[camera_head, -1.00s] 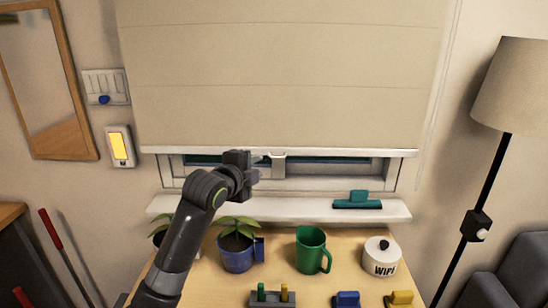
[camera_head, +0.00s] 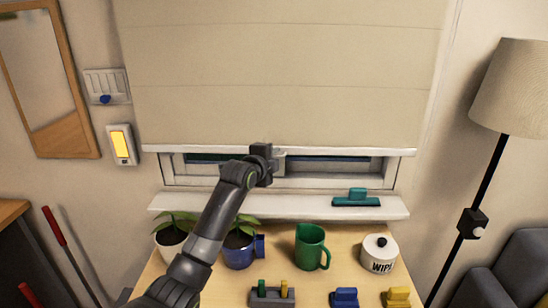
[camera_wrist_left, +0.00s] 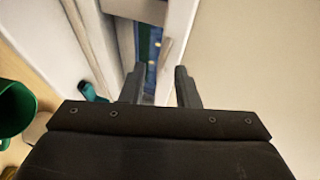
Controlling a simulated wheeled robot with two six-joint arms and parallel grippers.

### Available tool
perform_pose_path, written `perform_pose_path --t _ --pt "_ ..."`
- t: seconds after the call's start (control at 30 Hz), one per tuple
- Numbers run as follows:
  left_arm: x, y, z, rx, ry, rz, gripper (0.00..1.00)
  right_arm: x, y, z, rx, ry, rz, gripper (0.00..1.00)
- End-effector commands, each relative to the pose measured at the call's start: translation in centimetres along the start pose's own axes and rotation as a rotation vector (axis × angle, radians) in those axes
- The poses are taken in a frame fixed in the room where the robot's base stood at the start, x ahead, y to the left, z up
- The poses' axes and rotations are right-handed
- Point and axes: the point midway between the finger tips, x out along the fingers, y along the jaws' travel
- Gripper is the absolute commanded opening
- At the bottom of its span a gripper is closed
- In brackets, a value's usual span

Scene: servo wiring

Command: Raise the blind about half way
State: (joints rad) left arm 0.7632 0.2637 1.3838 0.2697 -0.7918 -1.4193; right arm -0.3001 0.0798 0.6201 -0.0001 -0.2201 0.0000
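The beige blind (camera_head: 280,70) hangs low over the window, with its white bottom bar (camera_head: 350,152) just above the sill and a strip of window (camera_head: 330,168) showing below. A small pale pull tab (camera_head: 281,160) hangs from the middle of the bar, partly hidden by my left gripper (camera_head: 274,164). The gripper is at the tab, just below the bar. In the left wrist view its two fingers (camera_wrist_left: 159,88) are apart, with the bar and window edge beyond them. I cannot tell whether they touch the tab. My right gripper is not in view.
The white sill (camera_head: 300,206) holds a teal squeegee-like tool (camera_head: 357,200). On the table below stand potted plants (camera_head: 239,250), a green mug (camera_head: 311,248) and a white jar (camera_head: 379,254). A floor lamp (camera_head: 512,90) stands right; switches (camera_head: 105,86) are on the left wall.

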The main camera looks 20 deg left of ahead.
Motion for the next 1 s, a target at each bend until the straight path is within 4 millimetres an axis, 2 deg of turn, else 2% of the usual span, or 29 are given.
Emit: perform_pose_path --t 0.33,0.53,0.57,0.87,1.0 --pt "0.17 0.02 -0.01 0.000 0.000 0.000 0.27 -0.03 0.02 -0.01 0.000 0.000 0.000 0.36" --pt "0.16 0.03 -0.01 -0.001 0.000 0.000 0.01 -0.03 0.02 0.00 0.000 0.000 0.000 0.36" --pt "0.16 0.03 0.00 -0.001 0.000 0.000 0.00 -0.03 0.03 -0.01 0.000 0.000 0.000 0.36" --pt "0.16 0.01 0.00 -0.001 0.000 0.000 0.00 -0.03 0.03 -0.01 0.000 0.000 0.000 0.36" --pt "0.39 -0.64 -0.01 0.000 0.000 0.000 0.00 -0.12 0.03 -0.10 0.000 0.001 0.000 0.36"
